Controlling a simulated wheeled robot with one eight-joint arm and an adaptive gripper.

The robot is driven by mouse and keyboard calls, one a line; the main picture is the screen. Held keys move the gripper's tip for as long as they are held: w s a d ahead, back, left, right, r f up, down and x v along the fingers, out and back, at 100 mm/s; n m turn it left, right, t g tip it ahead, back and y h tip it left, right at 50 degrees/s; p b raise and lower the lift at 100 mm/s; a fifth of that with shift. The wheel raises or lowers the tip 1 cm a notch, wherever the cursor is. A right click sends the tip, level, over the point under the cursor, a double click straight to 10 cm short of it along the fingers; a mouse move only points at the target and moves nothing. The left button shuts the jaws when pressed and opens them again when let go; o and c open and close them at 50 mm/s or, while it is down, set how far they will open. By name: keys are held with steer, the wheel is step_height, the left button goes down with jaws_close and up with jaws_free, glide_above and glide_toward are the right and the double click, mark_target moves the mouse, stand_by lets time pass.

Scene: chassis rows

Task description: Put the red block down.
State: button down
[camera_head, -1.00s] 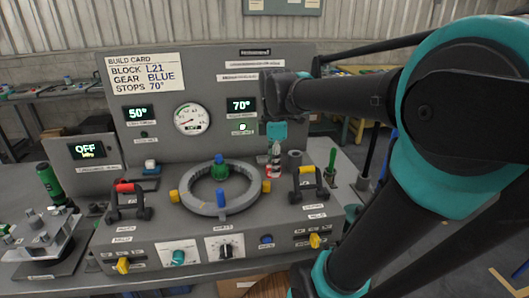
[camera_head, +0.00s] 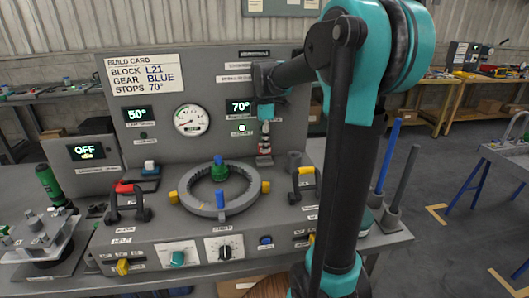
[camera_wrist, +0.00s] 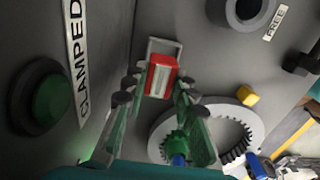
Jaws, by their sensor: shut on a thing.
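The red block (camera_wrist: 161,75) is between the fingertips of my gripper (camera_wrist: 156,88) in the wrist view, with a pale strip across its top. In the head view the block (camera_head: 264,151) shows small below my gripper (camera_head: 265,138), near the upright panel. My gripper points down and is shut on it. A pale rectangular frame shows around the block's far side in the wrist view. Whether the block touches the frame or hangs above it, I cannot tell. The fingers hide part of the block's sides.
The grey ring (camera_head: 218,205) with yellow and blue knobs lies in front of my gripper, with a green gear-like part (camera_head: 220,169) inside. A grey cylinder (camera_head: 293,161) stands to the right. A yellow-topped black handle (camera_head: 304,184) is nearer the front. The panel (camera_head: 215,75) rises close behind.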

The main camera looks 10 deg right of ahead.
steer(key=shift+f, duration=1.7)
steer(key=shift+f, duration=0.15)
steer(key=c, duration=1.2)
jaws_free()
step_height(320, 180, up, 12)
steer(key=shift+s+r, duration=0.1)
steer(key=shift+r, duration=0.05)
